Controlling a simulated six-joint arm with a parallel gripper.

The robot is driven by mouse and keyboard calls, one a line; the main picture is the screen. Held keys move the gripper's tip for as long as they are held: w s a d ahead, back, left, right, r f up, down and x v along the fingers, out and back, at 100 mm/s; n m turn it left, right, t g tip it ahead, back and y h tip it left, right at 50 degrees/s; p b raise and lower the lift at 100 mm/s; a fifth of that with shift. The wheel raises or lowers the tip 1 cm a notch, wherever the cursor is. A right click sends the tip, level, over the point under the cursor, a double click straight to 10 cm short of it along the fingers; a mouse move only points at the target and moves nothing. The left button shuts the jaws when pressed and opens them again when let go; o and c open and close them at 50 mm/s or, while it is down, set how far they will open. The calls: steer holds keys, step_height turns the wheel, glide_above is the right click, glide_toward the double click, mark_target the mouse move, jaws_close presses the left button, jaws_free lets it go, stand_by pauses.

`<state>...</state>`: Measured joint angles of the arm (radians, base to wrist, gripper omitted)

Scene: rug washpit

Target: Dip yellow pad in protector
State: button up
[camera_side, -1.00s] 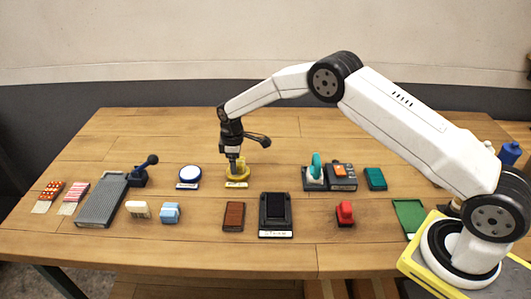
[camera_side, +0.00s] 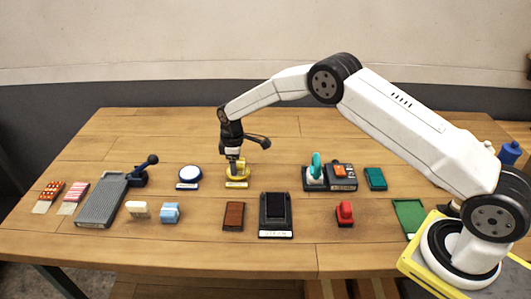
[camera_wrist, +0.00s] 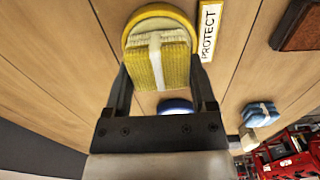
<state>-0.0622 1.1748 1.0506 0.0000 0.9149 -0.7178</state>
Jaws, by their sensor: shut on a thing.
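My gripper (camera_wrist: 160,82) is shut on a yellow pad (camera_wrist: 172,66) with a pale band across it. The yellow pad points into a round yellow dish (camera_wrist: 138,18), whose white label (camera_wrist: 209,32) reads PROTECT. In the side view, my gripper (camera_side: 235,160) is upright right over the yellow dish (camera_side: 230,183), with the pad low at the dish. The pad's far end and the dish's inside are mostly hidden, so I cannot tell whether the pad touches the contents.
A blue-rimmed white dish (camera_side: 189,174) stands just left of the yellow dish. A brown block (camera_side: 233,216) and a black stand (camera_side: 276,229) are in front. A teal-handled tool (camera_side: 316,165) stands to the right. The table behind is clear.

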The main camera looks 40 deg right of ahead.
mark_target(239, 164)
steer(key=shift+r, duration=3.45)
steer(key=shift+s, duration=0.1)
steer(key=shift+s+d+r+m, duration=0.25)
steer(key=shift+s+r+m, duration=0.2)
steer(key=shift+s, duration=0.25)
steer(key=s+d+r+m, duration=0.1)
steer(key=s+m, duration=0.3)
steer(key=s, duration=0.5)
steer(key=s+d+r+m, duration=0.2)
steer(key=s+m, duration=0.2)
steer(key=s, duration=0.5)
steer(key=shift+s+r, duration=0.2)
